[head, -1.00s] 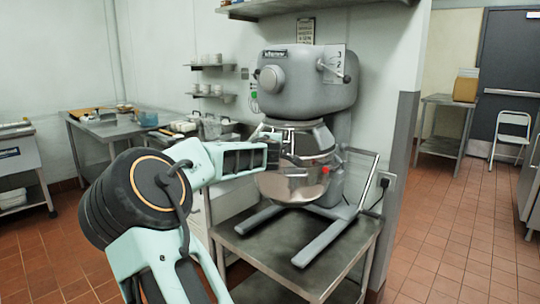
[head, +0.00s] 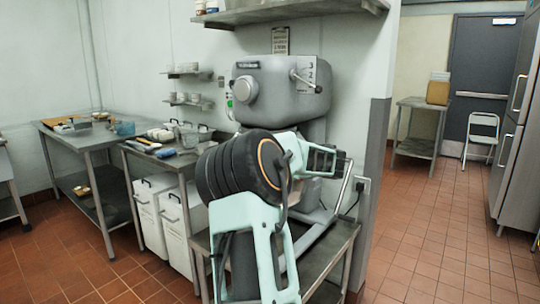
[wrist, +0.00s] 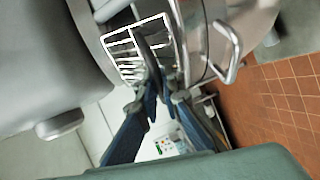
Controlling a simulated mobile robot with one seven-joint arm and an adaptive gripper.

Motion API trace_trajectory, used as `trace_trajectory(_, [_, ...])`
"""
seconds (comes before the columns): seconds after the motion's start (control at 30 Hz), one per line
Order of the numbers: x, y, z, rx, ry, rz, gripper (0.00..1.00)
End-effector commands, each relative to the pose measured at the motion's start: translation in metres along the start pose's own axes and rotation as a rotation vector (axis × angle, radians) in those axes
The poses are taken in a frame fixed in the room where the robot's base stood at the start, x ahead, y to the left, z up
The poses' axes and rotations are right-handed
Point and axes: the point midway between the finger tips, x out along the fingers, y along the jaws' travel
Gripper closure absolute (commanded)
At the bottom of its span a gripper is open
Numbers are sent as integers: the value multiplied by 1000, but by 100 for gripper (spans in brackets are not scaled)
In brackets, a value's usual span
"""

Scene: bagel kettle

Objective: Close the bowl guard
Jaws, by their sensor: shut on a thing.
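A grey stand mixer (head: 283,95) stands on a steel table behind my arm in the head view. In the wrist view its bowl guard (wrist: 125,50) is a bright wire grid around the rim of the shiny steel bowl (wrist: 198,40). My gripper (wrist: 160,85) is at the guard, with its dark fingers close together and shut on part of it. The exact grip point is hard to make out. In the head view my arm hides the bowl and most of the guard, and the fingertips cannot be seen clearly.
The mixer's steel table (head: 335,250) is close to my arm. A wall edge (head: 375,190) stands just right of it. A side table (head: 165,160) with trays and white bins (head: 158,220) is at left. Tiled floor is clear at right.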

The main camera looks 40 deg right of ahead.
Motion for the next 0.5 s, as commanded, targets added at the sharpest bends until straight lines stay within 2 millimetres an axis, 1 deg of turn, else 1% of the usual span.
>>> trace_trajectory(0.1, [-2,1,6,-6,23,-1,100])
trace_trajectory(0.5, [-3,1,10,-13,48,-2,100])
